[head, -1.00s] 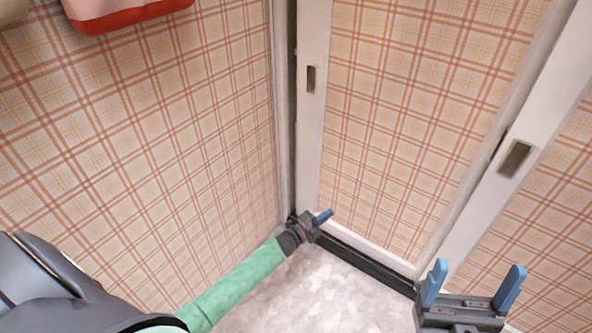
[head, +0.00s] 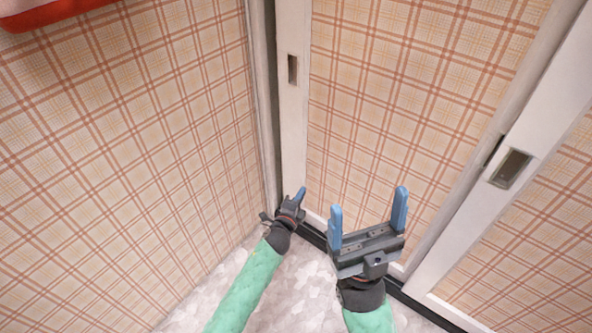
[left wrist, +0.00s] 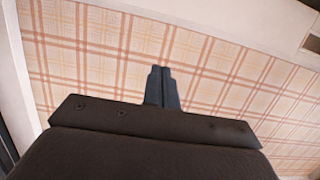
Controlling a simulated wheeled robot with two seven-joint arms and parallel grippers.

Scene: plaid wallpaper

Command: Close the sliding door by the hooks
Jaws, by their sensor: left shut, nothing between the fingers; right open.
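The sliding door is a plaid panel (head: 400,110) in a white frame. A recessed hook slot (head: 292,69) is in its left stile. Another recessed slot (head: 510,168) is in the white stile at the right. My left gripper (head: 301,192) is shut and empty, low in front of the door's left stile and below the left slot. In the left wrist view its closed fingers (left wrist: 163,85) point at the plaid panel. My right gripper (head: 368,212) is open and empty in front of the panel, below and left of the right slot. Neither gripper is in a slot.
A plaid wall (head: 130,150) stands at the left and meets the door frame in a corner. A black floor track (head: 314,236) runs under the door. A red and pink item (head: 50,12) shows at the top left. The pale floor (head: 290,290) is clear.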

